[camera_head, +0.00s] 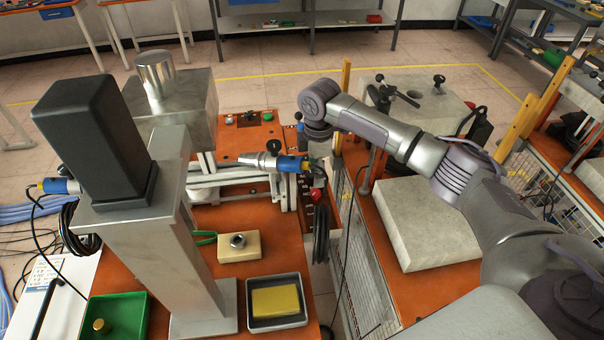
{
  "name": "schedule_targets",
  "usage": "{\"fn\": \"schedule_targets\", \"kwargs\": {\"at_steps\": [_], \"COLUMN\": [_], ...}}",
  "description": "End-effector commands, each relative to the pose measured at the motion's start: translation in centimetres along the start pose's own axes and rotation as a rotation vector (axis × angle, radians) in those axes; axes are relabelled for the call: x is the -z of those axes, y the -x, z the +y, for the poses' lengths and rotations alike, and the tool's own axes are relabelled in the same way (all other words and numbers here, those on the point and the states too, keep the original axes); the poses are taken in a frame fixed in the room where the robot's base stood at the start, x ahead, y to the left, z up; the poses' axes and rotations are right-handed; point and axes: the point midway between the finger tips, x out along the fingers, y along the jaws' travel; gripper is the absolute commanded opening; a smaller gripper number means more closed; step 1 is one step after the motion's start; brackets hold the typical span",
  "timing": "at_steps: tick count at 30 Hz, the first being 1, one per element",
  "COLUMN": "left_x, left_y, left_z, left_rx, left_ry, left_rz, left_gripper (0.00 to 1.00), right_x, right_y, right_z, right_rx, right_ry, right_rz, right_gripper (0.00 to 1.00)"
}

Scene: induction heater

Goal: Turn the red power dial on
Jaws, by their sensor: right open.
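The red dial (316,195) is a small red knob on the dark control panel (306,218) at the right side of the orange heater table. My right arm reaches in from the right, with its wrist above the panel. My right gripper (317,166) hangs below this wrist, just above the red dial. It is small and dark against the panel, and it is open with nothing seen in it. I cannot tell whether its fingertips touch the dial. My left gripper is not in view.
A blue cylindrical connector (289,164) lies close left of the gripper. Black cables (321,235) hang below the panel. A tall metal column with a black top (85,140) stands left. A tray with a yellow block (277,318) and a green bin (135,310) are in front.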

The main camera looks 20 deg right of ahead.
Motion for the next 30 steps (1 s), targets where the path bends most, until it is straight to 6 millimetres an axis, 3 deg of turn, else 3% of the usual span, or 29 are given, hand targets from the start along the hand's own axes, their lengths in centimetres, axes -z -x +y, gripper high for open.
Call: {"fn": "schedule_targets", "kwargs": {"at_steps": [7,18,28,30], "left_x": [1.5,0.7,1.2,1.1], "left_y": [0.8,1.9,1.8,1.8], "left_z": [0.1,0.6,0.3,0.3], "left_rx": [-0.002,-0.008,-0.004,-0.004], "left_ry": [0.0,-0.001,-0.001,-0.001], "left_rz": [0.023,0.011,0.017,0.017], "left_gripper": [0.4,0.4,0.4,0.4], "right_x": [-0.1,0.0,0.0,0.0], "right_y": [-2.0,-7.0,-7.5,-7.5], "right_z": [-0.1,0.0,0.0,0.0], "right_rx": [0.005,0.001,0.001,0.001], "right_ry": [-0.001,0.0,0.0,0.0], "right_rz": [-0.002,-0.001,-0.001,-0.001], "right_gripper": [0.58,0.58,0.58,0.48]}}
